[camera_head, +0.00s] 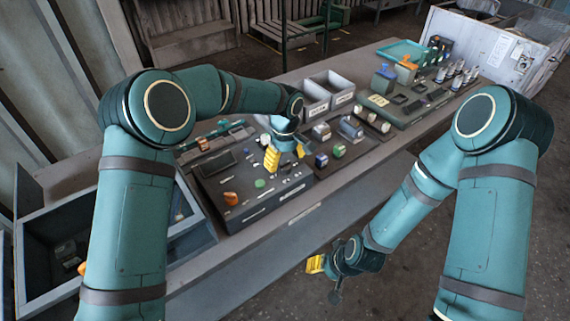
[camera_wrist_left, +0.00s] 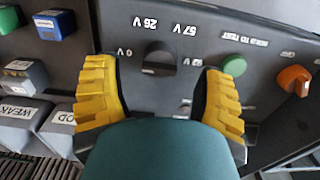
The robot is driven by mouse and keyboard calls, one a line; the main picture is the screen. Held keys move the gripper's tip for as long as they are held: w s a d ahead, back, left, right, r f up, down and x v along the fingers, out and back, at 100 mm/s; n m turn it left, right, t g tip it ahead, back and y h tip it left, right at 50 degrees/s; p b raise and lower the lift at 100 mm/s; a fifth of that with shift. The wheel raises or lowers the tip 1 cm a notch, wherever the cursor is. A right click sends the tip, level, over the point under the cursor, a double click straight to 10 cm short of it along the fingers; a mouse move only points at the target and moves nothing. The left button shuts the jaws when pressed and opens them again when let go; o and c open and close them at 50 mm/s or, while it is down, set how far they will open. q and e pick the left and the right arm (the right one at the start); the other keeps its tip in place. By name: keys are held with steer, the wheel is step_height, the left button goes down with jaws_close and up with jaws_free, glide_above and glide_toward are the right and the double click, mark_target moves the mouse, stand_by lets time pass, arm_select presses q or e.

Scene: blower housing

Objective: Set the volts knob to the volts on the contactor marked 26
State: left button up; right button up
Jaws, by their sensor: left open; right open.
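The black volts knob (camera_wrist_left: 158,58) sits on the dark test panel (camera_wrist_left: 200,22), with marks around it reading 0 V, 26 V and 57 V, upside down in the left wrist view. A further mark is partly hidden. I cannot tell where the knob points. My left gripper (camera_wrist_left: 160,95) is open over the panel, its yellow fingers on either side of the knob, apart from it. It also shows in the head view (camera_head: 272,159). My right gripper (camera_head: 315,264) is open and empty, low in front of the bench. No contactor marked 26 is legible.
A green button (camera_wrist_left: 233,65) and an orange knob (camera_wrist_left: 294,79) lie right of the volts knob. Grey bins (camera_head: 328,87) stand behind the panel.

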arm_select(q)
steer(key=shift+f, duration=0.95)
jaws_close()
steer(key=shift+m, duration=0.4)
steer(key=m, duration=0.4)
steer(key=shift+m, duration=0.3)
steer(key=m, duration=0.6)
steer(key=shift+m, duration=0.3)
